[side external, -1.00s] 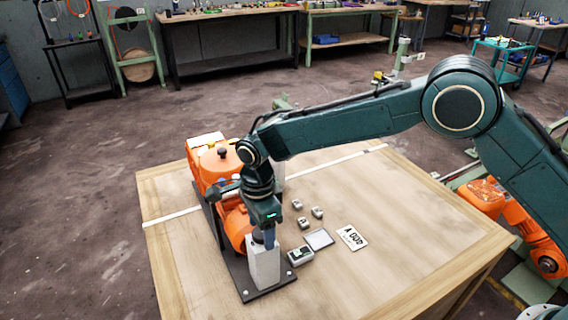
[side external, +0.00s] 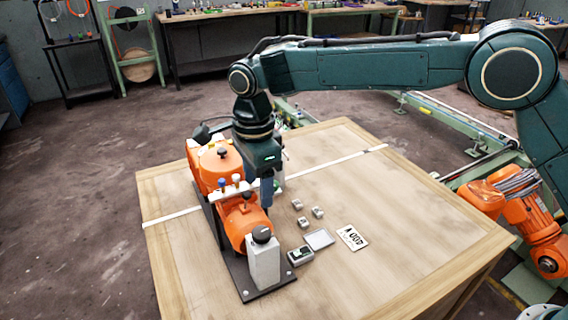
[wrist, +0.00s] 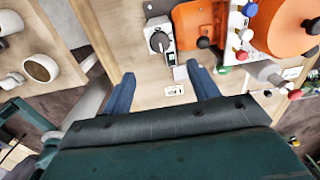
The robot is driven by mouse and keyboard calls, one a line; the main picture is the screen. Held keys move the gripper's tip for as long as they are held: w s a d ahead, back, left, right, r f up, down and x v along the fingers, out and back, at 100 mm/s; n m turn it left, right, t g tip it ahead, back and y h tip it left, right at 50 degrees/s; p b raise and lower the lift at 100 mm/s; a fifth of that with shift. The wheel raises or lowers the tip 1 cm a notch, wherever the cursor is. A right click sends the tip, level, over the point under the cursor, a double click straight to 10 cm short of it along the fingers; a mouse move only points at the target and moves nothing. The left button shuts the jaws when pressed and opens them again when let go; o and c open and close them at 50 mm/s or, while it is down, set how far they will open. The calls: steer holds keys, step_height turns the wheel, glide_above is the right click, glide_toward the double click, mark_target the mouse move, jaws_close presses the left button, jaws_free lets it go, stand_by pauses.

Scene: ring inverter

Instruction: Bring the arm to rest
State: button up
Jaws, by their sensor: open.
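My gripper (side external: 267,191) is raised above the wooden table, beside the orange machine (side external: 220,165), in the side external view. Its blue fingers point down. In the wrist view, the two blue fingers of my gripper (wrist: 158,82) stand apart with nothing between them. The grey post with a black knob (side external: 264,262) stands upright at the near end of the machine's dark base plate, clear of the fingers. In the wrist view, a black knob (wrist: 159,41) shows ahead of the fingertips.
The table's right part is clear.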

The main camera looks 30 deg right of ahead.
steer(key=shift+r, duration=0.65)
steer(key=s+d+r+n+t, duration=0.1)
steer(key=s+d+r+n, duration=0.3)
steer(key=s+d+r, duration=0.45)
steer(key=s+d+r+n+t, duration=0.2)
steer(key=s+d+r+n, duration=0.3)
steer(key=d, duration=0.6)
steer(key=s+d+f+n+t, duration=0.1)
steer(key=s+d+n, duration=0.3)
steer(key=s, duration=0.4)
steer(key=s+d+f+n+t, duration=0.1)
steer(key=s+d+f+n, duration=0.1)
steer(key=s+d+n, duration=0.2)
steer(key=s+d, duration=0.3)
steer(key=s, duration=0.2)
steer(key=shift+s+d+f+n+t, duration=0.2)
steer(key=shift+d+f+n+t, duration=0.1)
steer(key=shift+f+n, duration=0.1)
